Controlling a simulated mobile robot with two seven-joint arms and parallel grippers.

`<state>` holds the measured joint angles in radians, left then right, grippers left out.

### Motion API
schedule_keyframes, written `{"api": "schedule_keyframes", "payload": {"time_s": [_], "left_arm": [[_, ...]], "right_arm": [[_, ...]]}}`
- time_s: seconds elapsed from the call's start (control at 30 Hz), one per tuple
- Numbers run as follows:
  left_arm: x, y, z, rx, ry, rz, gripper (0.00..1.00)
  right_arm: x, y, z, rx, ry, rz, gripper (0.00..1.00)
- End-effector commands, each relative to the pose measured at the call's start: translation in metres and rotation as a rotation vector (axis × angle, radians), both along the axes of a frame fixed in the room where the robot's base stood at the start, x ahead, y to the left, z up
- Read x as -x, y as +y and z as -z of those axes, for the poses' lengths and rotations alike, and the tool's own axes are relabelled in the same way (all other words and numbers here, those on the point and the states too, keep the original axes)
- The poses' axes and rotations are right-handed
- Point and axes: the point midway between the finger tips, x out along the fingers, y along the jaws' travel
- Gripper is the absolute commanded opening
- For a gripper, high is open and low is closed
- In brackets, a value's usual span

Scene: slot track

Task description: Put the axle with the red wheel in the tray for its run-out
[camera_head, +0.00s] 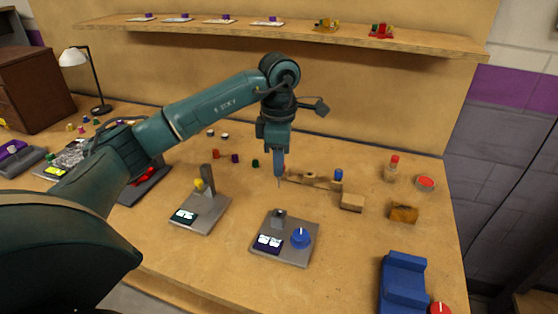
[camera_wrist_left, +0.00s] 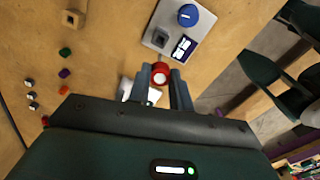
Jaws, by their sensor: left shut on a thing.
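My left gripper (camera_head: 279,178) hangs over the middle of the workbench, fingers pointing down. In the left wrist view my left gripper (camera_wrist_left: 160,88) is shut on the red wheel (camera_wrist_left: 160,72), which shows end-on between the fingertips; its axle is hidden. A grey plate with a blue knob (camera_head: 301,238) and white displays stands in front of the gripper, and the knob shows in the left wrist view (camera_wrist_left: 188,15). A grey plate with a dark post (camera_head: 208,180) and a display stands to its left. Dark trays (camera_head: 145,185) lie at the left, one with red parts, partly behind my arm.
A wooden block (camera_head: 352,202), a brown block (camera_head: 403,213) and a red button (camera_head: 425,182) are at the right. A blue stand (camera_head: 403,280) is at the front right. Small coloured pieces (camera_head: 235,158) lie behind the gripper. A shelf (camera_head: 290,32) runs along the wall.

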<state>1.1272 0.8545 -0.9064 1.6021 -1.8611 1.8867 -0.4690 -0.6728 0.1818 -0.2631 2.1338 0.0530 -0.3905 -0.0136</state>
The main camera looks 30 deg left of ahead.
Motion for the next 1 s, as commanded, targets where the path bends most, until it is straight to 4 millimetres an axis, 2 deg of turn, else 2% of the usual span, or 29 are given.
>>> {"api": "schedule_keyframes", "payload": {"time_s": [0.53, 1.0], "left_arm": [[0.0, 0.0, -0.023, -0.001, 0.0, -0.001, 0.0], [0.0, 0.0, -0.024, 0.0, 0.0, 0.0, 0.0]], "right_arm": [[0.0, 0.0, -0.017, 0.0, 0.001, -0.001, 0.43], [0.0, 0.001, -0.017, -0.001, 0.001, -0.001, 0.43]]}}
